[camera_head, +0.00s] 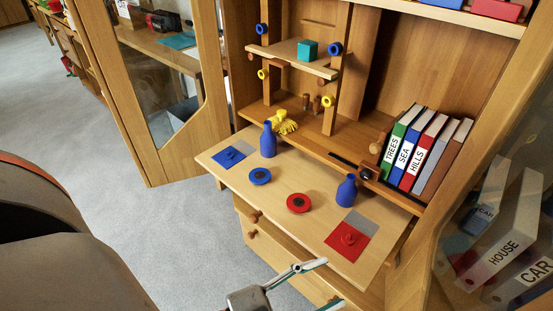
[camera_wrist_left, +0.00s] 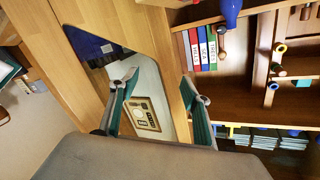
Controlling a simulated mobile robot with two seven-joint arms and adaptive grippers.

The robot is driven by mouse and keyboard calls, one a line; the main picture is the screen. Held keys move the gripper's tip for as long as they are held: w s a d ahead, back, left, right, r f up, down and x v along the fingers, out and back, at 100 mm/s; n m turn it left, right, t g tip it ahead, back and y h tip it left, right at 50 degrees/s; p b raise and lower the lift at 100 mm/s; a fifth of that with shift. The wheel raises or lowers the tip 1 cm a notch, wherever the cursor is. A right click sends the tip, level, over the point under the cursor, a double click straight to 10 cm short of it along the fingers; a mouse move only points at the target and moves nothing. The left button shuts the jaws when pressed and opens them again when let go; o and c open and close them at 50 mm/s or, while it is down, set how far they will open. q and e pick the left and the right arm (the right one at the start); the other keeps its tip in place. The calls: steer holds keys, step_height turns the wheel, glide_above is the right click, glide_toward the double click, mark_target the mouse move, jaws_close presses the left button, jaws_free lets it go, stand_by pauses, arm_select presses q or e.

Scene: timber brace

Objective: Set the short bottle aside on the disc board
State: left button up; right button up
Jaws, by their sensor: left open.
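Two blue bottles stand upright on a pale wooden board (camera_head: 225,170) that juts out from the cabinet. The right bottle (camera_head: 346,189) looks the shorter; the other bottle (camera_head: 268,141) stands at the back left. A blue disc (camera_head: 260,176) and a red disc (camera_head: 299,203) lie between them on the board. My left gripper (camera_head: 325,283) is open and empty, low in front of the board and apart from both bottles. In the left wrist view its fingers (camera_wrist_left: 162,92) are spread; a blue bottle (camera_wrist_left: 230,10) is cut by the top edge. My right gripper is not in view.
A blue-and-grey patch (camera_head: 235,154) and a red-and-grey patch (camera_head: 350,235) with knobs lie on the board. Labelled books (camera_head: 413,150) stand behind the right bottle. A shelf with a teal cube (camera_head: 308,49) rises at the back. A glazed door (camera_head: 165,90) stands open at left.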

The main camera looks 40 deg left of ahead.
arm_select(q)
steer(key=s+a+f+n+g+y, duration=0.2)
steer(key=s+a+f+n+g, duration=0.1)
steer(key=s+f+n, duration=0.3)
steer(key=s+f+g, duration=0.1)
steer(key=s+f, duration=0.1)
steer(key=s, duration=0.1)
steer(key=shift+s+f+y, duration=0.15)
steer(key=shift+f+y, duration=0.05)
steer(key=shift+y, duration=0.2)
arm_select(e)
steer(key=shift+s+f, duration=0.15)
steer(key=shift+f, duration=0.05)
arm_select(q)
steer(key=shift+a, duration=0.1)
